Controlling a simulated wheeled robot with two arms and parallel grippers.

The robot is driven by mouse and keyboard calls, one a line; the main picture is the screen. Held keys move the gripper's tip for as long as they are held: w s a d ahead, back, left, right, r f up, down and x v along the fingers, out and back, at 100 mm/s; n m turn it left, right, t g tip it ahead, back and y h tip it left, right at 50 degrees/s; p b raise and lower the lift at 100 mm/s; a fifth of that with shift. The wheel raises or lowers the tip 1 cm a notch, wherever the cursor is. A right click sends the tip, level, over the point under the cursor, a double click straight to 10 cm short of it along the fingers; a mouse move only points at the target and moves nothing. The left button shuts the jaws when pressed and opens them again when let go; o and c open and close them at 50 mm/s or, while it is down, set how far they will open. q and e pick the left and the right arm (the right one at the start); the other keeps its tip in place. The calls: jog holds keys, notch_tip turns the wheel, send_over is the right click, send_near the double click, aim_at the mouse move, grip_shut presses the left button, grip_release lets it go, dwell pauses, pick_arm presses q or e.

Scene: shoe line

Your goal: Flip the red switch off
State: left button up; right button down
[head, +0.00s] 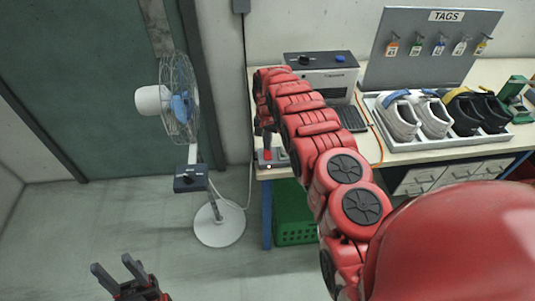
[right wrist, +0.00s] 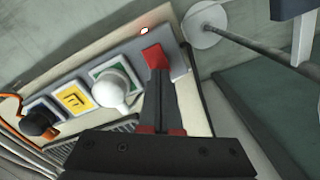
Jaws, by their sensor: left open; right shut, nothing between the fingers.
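The red switch (right wrist: 153,56) sits on a grey plate at the end of a control panel in the right wrist view. A small lamp (right wrist: 143,31) glows beside it. The switch also shows at the table's left corner in the head view (head: 267,155). My right gripper (right wrist: 159,73) is shut and empty, its fingertips right at the switch's near edge; I cannot tell whether they touch. My left gripper (head: 113,264) is open and empty, low over the floor at the lower left of the head view, far from the switch.
Beside the switch are a white knob (right wrist: 113,88) on a green plate, a yellow plate (right wrist: 75,98) and a black knob (right wrist: 38,121). A standing fan (head: 180,105) is left of the table.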

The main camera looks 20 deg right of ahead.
aim_at(267, 152)
jog(key=shift+f+b, duration=0.6)
jog(key=shift+f, duration=0.35)
jog(key=shift+s+r, duration=0.1)
jog(key=shift+r+p, duration=0.45)
jog(key=shift+r, duration=0.1)
jog(key=shift+r+p, duration=0.45)
jog(key=shift+r, duration=0.25)
notch_tip(267, 152, up, 2)
jog(key=shift+r+p, duration=0.2)
jog(key=shift+p, duration=0.15)
jog(key=shift+r, duration=1)
